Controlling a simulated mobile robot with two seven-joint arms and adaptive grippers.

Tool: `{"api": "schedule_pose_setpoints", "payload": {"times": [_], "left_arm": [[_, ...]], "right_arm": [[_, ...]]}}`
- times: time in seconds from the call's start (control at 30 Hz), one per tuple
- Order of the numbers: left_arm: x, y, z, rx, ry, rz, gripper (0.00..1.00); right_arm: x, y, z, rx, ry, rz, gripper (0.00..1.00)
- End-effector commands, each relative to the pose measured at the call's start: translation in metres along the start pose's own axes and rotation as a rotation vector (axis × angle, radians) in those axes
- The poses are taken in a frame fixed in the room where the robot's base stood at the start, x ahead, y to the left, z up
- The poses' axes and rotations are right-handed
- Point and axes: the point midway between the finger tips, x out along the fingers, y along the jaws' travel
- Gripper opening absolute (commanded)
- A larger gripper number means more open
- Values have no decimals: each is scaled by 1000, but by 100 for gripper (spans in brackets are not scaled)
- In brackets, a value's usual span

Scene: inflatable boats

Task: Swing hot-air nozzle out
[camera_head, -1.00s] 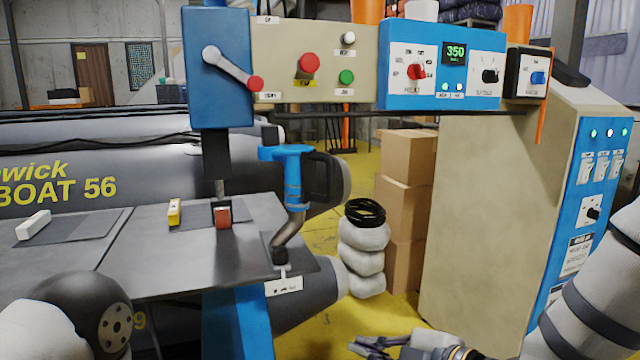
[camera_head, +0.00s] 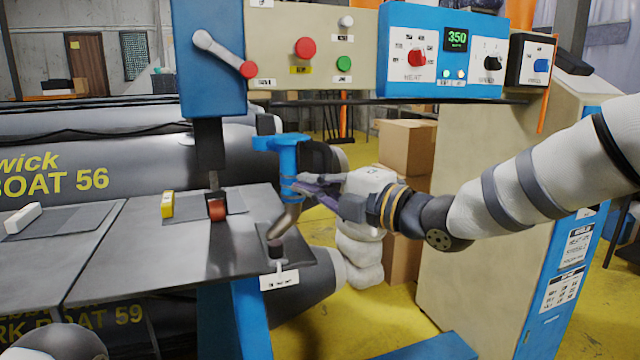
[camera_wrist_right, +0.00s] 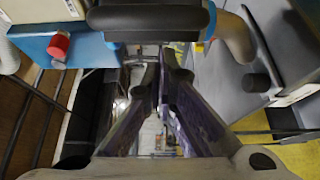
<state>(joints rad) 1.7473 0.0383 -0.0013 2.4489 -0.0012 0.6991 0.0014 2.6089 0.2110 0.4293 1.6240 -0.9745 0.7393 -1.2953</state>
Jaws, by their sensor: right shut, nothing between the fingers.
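The hot-air nozzle has a blue body (camera_head: 287,158), a black handle (camera_head: 318,158) on its right side and a bent metal tip (camera_head: 285,220) pointing down at the right edge of the metal table. My right gripper (camera_head: 303,187) is shut and empty, just below the handle in the head view. In the right wrist view its fingers (camera_wrist_right: 163,75) come together, and the black handle (camera_wrist_right: 150,20) crosses above them. The metal tip (camera_wrist_right: 236,38) shows to the right there. I cannot tell whether the fingers touch the handle. My left gripper is out of view.
The metal table (camera_head: 150,255) has a small red roller (camera_head: 217,208) and a yellow block (camera_head: 168,205). The control panel (camera_head: 420,55) is above and a beige cabinet (camera_head: 480,200) to the right. Stacked cardboard boxes (camera_head: 407,150) stand behind my right gripper.

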Motion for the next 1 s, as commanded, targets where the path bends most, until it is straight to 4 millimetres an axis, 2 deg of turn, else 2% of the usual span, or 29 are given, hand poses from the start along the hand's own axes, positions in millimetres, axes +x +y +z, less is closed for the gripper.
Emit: {"api": "schedule_pose_setpoints", "payload": {"times": [0.13,0.5,0.8,1.0], "left_arm": [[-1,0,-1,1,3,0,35],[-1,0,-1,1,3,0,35],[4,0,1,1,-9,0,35],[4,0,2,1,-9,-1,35]], "right_arm": [[-4,1,11,0,0,1,0],[-6,0,15,0,0,-1,0],[-10,-2,56,-1,-1,-2,0],[-12,0,61,0,-4,-1,0]]}}
